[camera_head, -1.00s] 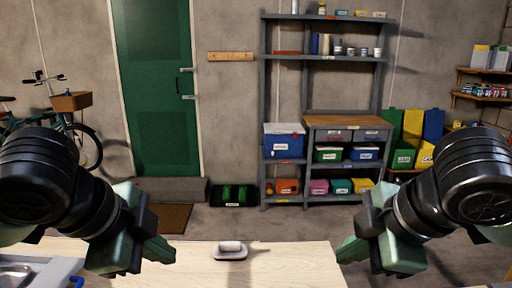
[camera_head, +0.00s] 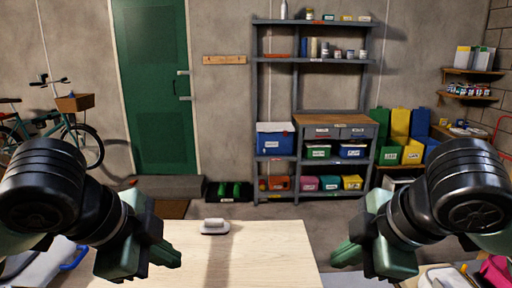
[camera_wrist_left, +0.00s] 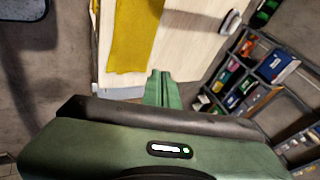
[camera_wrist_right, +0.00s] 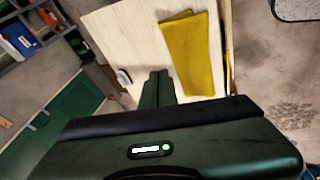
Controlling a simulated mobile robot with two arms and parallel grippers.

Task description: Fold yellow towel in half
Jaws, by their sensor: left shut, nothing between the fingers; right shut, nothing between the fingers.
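The yellow towel lies flat on a pale wooden table (camera_head: 240,262). It shows in the left wrist view (camera_wrist_left: 134,32), cut off by the top edge, and in the right wrist view (camera_wrist_right: 192,58) as a long strip with a slightly uneven top end. The head view does not show it. My left gripper (camera_head: 174,257) is shut and empty, above the table's left part. My right gripper (camera_head: 338,256) is shut and empty, just beyond the table's right edge in the head view. Both grippers are apart from the towel.
A small white iron-like object (camera_head: 214,227) stands at the table's far edge. A light bin with a blue handle (camera_head: 74,259) is left of the table. A pink item (camera_head: 494,272) is at the lower right. Open floor lies between table and shelving (camera_head: 335,115).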

